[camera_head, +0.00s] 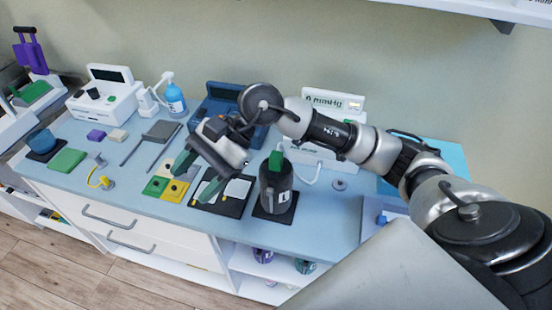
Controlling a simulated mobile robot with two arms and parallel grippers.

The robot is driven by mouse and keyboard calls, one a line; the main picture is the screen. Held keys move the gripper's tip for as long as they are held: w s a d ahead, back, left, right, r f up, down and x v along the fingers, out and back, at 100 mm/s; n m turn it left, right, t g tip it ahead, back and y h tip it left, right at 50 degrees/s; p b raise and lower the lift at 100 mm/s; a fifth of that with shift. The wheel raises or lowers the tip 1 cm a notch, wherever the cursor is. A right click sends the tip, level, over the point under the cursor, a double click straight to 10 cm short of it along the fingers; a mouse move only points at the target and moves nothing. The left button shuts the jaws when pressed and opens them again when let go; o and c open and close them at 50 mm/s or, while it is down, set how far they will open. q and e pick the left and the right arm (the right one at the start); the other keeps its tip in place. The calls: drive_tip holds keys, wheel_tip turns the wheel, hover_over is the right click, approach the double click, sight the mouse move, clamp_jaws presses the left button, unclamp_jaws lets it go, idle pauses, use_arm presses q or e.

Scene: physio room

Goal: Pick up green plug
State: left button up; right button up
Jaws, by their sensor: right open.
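A small upright green block (276,160), which may be the green plug, stands at the top of a dark grey cylindrical container (275,190). My right gripper (197,178) is to the left of this container, pointing down over the bench. Its two dark fingers are apart with nothing seen between them. Below and left of the fingers is a set of green and yellow square pads (155,186) with small round centres. My left gripper is not in view.
A blue-grey bench (130,215) carries several devices along the wall, including a white display unit (345,104) and a blue pump bottle (175,100). A black tray (233,207) with white pieces lies beside the container. A green block (67,160) lies at left.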

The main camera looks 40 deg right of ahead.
drive_tip(key=w+d+f+n+h, duration=0.1)
drive_tip(key=w+d+n+h, duration=0.15)
drive_tip(key=d+h, duration=0.5)
drive_tip(key=h, duration=0.4)
approach(277, 155)
drive_tip(key=shift+s+a+f+t, duration=0.2)
drive_tip(key=shift+s+f+t, duration=0.05)
drive_tip(key=shift+t, duration=0.15)
drive_tip(key=shift+d+f, duration=0.1)
drive_tip(key=shift+f, duration=0.3)
wheel_tip(277, 155, down, 4)
drive_tip(key=shift+f+p, duration=0.2)
drive_tip(key=shift+p, duration=0.5)
drive_tip(key=shift+f+p, duration=0.6)
wheel_tip(277, 155, down, 3)
drive_tip(key=shift+d+f+p, duration=0.1)
drive_tip(key=shift+f+p, duration=0.15)
drive_tip(key=shift+p, duration=0.55)
drive_tip(key=shift+f, duration=0.35)
drive_tip(key=shift+c, duration=0.4)
